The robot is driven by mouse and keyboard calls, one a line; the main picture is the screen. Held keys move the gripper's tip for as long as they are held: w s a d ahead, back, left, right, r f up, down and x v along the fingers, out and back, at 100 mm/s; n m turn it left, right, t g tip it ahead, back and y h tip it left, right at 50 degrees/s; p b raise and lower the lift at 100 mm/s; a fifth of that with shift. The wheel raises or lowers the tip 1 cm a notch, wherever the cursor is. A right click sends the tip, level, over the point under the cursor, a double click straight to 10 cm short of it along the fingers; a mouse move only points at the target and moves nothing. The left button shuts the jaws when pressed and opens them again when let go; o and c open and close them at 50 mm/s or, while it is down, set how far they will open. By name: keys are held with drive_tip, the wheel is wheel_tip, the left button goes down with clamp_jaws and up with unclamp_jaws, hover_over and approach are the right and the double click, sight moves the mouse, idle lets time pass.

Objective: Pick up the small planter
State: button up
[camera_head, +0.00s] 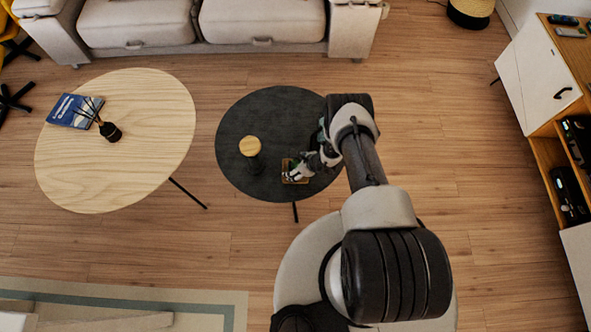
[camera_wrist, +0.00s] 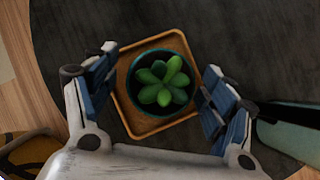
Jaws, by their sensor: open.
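The small planter (camera_wrist: 162,84) is a green succulent in a round dark teal pot. It stands in a square wooden tray (camera_wrist: 125,111) on the dark round table (camera_head: 236,120). My gripper (camera_wrist: 158,95) is open above it, with one blue-padded finger on each side of the pot in the wrist view. Both fingers look apart from the pot; their height above the tray is hard to tell. In the head view my gripper (camera_head: 300,168) covers most of the planter, and a piece of the tray (camera_head: 290,179) shows.
A dark jar with a wooden lid (camera_head: 250,145) stands left of the tray. A teal object with a dark edge (camera_wrist: 292,131) lies close to the right finger. A pale oval table (camera_head: 110,170) with a book (camera_head: 72,112) is at left. A sofa (camera_head: 140,22) stands behind.

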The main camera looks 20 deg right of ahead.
drive_tip(key=shift+w, duration=0.1)
drive_tip(key=c, duration=1.3)
drive_tip(key=shift+r, duration=0.1)
drive_tip(key=shift+c, duration=0.2)
